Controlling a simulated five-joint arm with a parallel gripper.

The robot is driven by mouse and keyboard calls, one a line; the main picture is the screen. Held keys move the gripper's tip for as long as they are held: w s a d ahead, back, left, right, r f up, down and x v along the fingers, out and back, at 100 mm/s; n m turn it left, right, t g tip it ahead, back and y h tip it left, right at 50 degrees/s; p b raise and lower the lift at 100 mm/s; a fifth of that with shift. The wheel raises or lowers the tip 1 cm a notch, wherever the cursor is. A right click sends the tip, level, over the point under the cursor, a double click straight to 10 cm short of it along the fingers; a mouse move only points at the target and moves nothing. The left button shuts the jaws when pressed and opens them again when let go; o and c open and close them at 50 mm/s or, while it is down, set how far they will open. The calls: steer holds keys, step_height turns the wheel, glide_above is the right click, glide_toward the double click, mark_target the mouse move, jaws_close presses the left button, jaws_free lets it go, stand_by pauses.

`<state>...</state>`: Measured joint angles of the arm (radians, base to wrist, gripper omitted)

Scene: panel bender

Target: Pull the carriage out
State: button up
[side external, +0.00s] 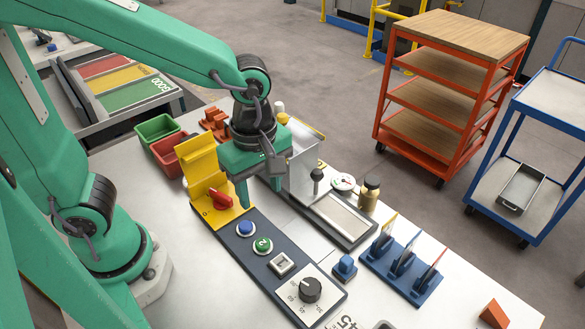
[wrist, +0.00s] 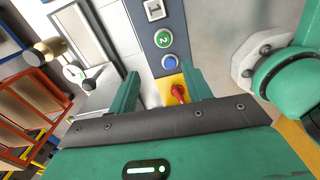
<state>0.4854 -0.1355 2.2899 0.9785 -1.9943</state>
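An upright grey metal plate (side external: 302,172) stands at the far end of a dark-framed track (side external: 345,218) in the side external view; it looks like the carriage. A black knob (side external: 317,176) shows at its right edge. In the wrist view the track (wrist: 82,35) is at upper left, and a pale grey surface (wrist: 98,90) beside my left-hand finger may be the plate. My gripper (side external: 258,188) is over the panel strip, left of the plate. Its fingers (wrist: 163,84) are apart with nothing held between them. Whether a finger touches the plate cannot be told.
A dark control strip has a red rotary switch (side external: 220,199) on a yellow box, a blue button (side external: 245,228), a green button (side external: 263,245) and a dial (side external: 310,289). A blue rack (side external: 402,268) is nearer.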

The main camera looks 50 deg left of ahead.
steer(key=w+m, duration=0.2)
steer(key=m, duration=2.9)
glide_above(317, 182)
step_height(317, 182, down, 4)
steer(key=m, duration=0.2)
steer(key=w+a+f+m, duration=0.1)
steer(key=m, duration=0.1)
steer(key=shift+f, duration=0.1)
steer(key=shift+f, duration=3.75)
